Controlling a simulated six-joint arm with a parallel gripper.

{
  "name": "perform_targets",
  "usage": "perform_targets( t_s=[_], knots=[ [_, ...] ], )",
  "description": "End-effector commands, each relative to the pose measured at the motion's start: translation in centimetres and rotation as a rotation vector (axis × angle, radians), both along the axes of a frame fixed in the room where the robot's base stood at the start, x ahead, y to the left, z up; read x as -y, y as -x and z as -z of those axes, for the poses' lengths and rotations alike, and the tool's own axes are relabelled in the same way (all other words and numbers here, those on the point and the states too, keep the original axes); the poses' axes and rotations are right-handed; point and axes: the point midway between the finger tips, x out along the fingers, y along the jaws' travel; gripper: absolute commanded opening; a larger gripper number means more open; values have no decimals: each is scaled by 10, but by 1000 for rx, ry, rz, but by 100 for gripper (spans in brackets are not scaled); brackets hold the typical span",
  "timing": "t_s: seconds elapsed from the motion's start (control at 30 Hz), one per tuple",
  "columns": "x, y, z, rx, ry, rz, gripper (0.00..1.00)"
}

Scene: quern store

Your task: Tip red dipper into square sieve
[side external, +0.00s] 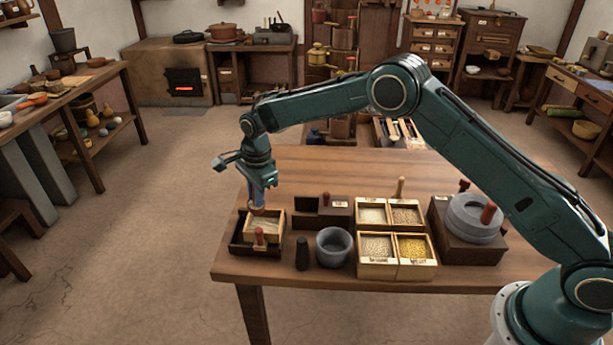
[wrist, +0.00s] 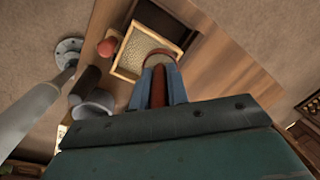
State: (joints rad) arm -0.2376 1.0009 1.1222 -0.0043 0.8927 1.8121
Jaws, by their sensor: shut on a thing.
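The square sieve, a light wooden frame with pale mesh (side external: 277,226), sits in a dark box at the table's left end. It also shows in the wrist view (wrist: 131,65). My gripper (side external: 260,190) is shut on the red dipper, right above the back of the sieve. In the wrist view, the dipper's red-brown handle (wrist: 157,88) lies between my blue fingers (wrist: 160,80). A rounded rim at its far end overlaps the sieve's edge. In the side view only a small reddish part of the dipper shows below the fingers. The dipper's contents and exact tilt are hidden.
A red knob (side external: 260,237) stands at the sieve's front. A dark peg (side external: 302,253) and a grey bowl (side external: 334,247) stand to the right. Beyond are light boxes of grain (side external: 396,270) and a grey quern stone (side external: 470,222). The table's back is clear.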

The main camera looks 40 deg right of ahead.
Motion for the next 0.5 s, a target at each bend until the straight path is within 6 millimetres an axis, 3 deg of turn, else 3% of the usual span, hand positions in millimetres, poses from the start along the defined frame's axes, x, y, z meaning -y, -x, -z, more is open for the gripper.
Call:
perform_targets(
  t_s=[0.5],
  knots=[
    [2, 8, 9, 177, -47, 0, 0]
  ],
)
